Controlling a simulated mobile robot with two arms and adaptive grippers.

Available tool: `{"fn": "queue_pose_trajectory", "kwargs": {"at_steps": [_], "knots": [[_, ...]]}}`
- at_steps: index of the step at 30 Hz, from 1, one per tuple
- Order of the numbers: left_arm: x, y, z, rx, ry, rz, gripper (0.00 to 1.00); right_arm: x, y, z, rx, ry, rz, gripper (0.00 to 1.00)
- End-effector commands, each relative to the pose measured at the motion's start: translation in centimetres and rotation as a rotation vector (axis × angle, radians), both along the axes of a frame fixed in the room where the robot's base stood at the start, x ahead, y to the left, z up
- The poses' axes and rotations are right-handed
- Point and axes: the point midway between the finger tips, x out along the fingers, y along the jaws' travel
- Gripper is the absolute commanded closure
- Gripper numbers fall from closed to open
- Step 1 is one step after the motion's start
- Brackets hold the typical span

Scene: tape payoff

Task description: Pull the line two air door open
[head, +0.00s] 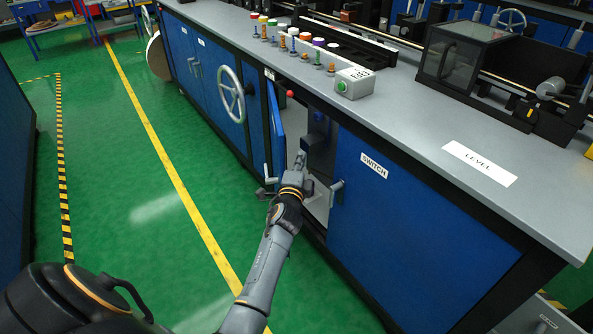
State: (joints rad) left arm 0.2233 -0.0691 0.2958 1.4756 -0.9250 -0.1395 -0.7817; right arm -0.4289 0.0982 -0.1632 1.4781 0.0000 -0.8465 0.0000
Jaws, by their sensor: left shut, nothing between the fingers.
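A narrow blue door (277,132) in the front of the long bench stands swung out from its opening. I take it for the line two air door; the small label (269,74) above it is too small to read. A handle (265,184) shows near the door's lower end. My arm and gripper hide part of the opening's lower end. My right gripper is not in view.
A red knob (290,93) sits at the top of the opening. The blue SWITCH door (410,220) with its handle is at the right. A handwheel (231,94) sticks out at the left. The bench top (400,118) carries a button box (354,82) and machinery. The green floor (130,190) is clear.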

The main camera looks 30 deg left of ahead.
Motion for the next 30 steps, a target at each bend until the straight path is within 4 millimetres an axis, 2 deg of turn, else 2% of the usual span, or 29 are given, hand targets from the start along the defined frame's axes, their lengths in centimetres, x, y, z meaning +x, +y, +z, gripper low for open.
{"fn": "queue_pose_trajectory", "kwargs": {"at_steps": [6,9,18,30], "knots": [[3.5,1.5,-0.1,-0.001,0.0,0.002,1.0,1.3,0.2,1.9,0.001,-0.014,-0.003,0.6],[2.4,2.3,0.1,0.002,0.003,0.002,1.0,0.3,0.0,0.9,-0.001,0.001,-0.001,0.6],[0.8,4.1,0.1,0.001,0.001,0.002,1.0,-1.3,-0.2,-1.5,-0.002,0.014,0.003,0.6],[0.5,4.4,0.0,-0.001,0.001,0.001,1.0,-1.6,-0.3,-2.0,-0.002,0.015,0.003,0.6]]}}
